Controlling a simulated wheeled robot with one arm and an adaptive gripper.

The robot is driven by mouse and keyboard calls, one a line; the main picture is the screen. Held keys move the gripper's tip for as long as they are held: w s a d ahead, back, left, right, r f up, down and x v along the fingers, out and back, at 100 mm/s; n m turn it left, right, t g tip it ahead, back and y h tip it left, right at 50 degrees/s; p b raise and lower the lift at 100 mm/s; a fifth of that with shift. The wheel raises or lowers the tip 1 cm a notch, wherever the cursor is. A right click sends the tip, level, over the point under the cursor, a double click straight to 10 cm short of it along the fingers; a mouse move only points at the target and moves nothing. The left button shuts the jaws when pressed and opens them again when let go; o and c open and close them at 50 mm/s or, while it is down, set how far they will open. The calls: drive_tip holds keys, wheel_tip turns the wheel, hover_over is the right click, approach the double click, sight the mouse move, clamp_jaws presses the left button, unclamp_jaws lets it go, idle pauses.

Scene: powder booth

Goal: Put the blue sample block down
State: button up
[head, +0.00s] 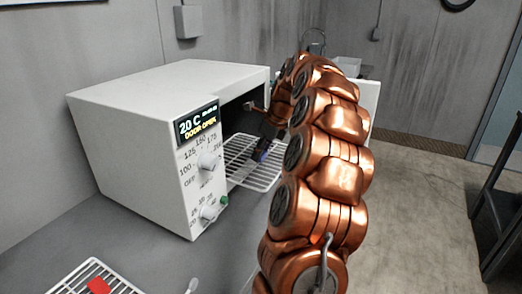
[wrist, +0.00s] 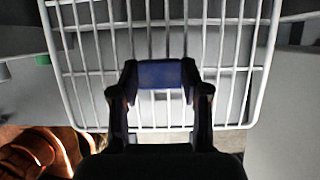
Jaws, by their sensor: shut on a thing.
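The blue sample block (wrist: 160,74) is between the fingertips of my gripper (wrist: 160,85) in the wrist view, and the fingers are shut on it. It lies over the white wire rack (wrist: 84,85); I cannot tell from above whether it touches the bars. My arm hides part of the oven opening.
The white oven (head: 150,120) stands on the grey bench (head: 130,235); its display reads 20 C, door open. The open oven door (head: 371,100) is to the right, behind my arm. A second rack with a red block (head: 98,286) is at the front left.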

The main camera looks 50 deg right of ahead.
drive_tip(key=shift+f, duration=0.1)
drive_tip(key=o, duration=1.2)
drive_tip(key=shift+c, duration=0.2)
drive_tip(key=v, duration=1.2)
drive_tip(key=shift+b, duration=0.45)
drive_tip(key=shift+d, duration=0.1)
